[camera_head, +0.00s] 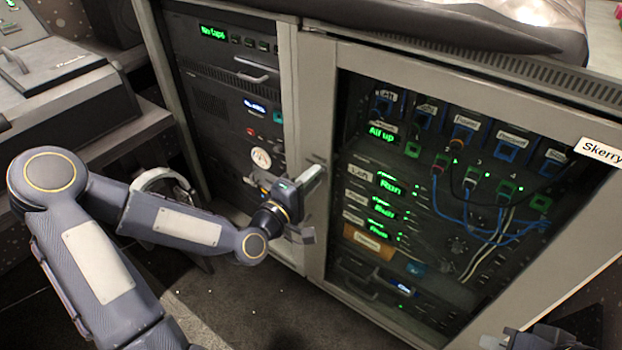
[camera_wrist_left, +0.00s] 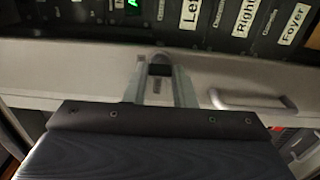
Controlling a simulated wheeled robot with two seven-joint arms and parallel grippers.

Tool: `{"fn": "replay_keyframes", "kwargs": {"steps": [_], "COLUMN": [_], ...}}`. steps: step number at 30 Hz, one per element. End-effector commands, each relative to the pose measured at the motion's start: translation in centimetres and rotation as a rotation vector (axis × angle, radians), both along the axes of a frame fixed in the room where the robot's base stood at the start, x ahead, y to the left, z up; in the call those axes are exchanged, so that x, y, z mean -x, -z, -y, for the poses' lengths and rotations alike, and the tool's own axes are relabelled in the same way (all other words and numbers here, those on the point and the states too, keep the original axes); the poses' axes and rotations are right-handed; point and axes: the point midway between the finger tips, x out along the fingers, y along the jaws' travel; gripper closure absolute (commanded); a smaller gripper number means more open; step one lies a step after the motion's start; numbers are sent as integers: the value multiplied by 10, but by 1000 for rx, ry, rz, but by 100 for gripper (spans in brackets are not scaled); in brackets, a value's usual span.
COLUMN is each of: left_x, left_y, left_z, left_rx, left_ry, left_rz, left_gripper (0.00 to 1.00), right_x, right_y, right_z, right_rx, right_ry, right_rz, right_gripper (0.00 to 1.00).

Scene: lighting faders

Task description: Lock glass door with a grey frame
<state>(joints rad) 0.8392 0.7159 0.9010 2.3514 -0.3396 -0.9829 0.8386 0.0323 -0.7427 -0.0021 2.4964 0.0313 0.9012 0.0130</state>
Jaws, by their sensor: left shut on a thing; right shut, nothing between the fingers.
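The glass door with a grey frame (camera_head: 318,130) stands closed at the right of the cabinet front. In the left wrist view its frame (camera_wrist_left: 60,70) runs across the picture. My left gripper (camera_head: 313,175) is at the frame's left upright. In the left wrist view its fingers (camera_wrist_left: 160,78) are shut on a small dark piece on the frame, apparently the lock's turning part (camera_wrist_left: 160,68); the fingers partly hide it. A grey bar handle (camera_wrist_left: 252,101) sits beside it on the frame. My right gripper (camera_head: 515,342) shows only partly at the bottom right, shut and away from the door.
Behind the glass are rack units with green displays (camera_head: 390,185) and blue cables (camera_head: 450,220). A left bay with a gauge (camera_head: 261,158) adjoins the door. A grey desk console (camera_head: 60,80) stands at far left. The dark floor (camera_head: 240,310) in front is clear.

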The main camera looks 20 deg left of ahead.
Motion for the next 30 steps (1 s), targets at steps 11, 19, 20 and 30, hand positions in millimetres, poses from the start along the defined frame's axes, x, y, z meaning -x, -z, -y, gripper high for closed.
{"fn": "replay_keyframes", "kwargs": {"steps": [11, 19, 20, 30], "left_x": [0, 0, 0, 42], "left_y": [1, 0, 0, -1], "left_z": [0, 0, 0, -17], "left_rx": [2, 0, 0, -1], "left_ry": [-1, 0, -1, -4], "left_rz": [-2, -1, -1, -5], "left_gripper": [60, 55, 55, 55], "right_x": [0, 0, 0, 0], "right_y": [0, 0, 0, -12], "right_z": [0, 0, 0, 0], "right_rx": [0, 0, 0, 0], "right_ry": [0, 0, 0, 0], "right_rz": [0, 0, 0, 0], "right_gripper": [100, 100, 100, 100]}}
